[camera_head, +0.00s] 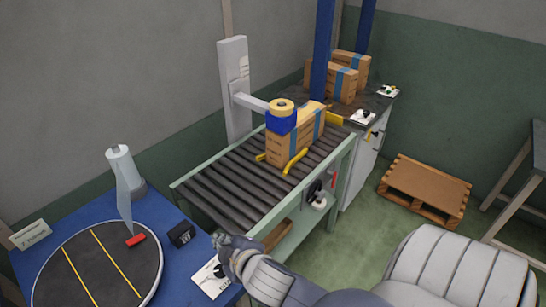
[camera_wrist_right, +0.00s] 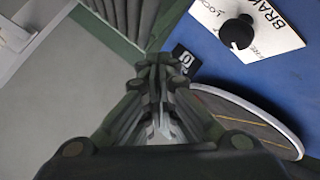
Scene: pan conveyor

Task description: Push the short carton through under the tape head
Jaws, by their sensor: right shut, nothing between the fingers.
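A brown carton (camera_head: 290,147) with a blue stripe near its far end stands on the roller conveyor (camera_head: 228,180). Yellow guides flank its base. The tape head (camera_head: 281,118), a blue block with a yellow tape roll, overlaps the carton's near upper end in the head view. I cannot tell if they touch. My left gripper is out of view.
The blue table (camera_head: 188,270) holds a dark turntable (camera_head: 92,262), a small black block (camera_head: 181,234) and a brake plate (camera_head: 210,277), whose black knob (camera_wrist_right: 237,32) shows in the wrist view. Taped cartons (camera_head: 331,80) stand beyond the blue posts. A pallet (camera_head: 424,189) lies on the floor.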

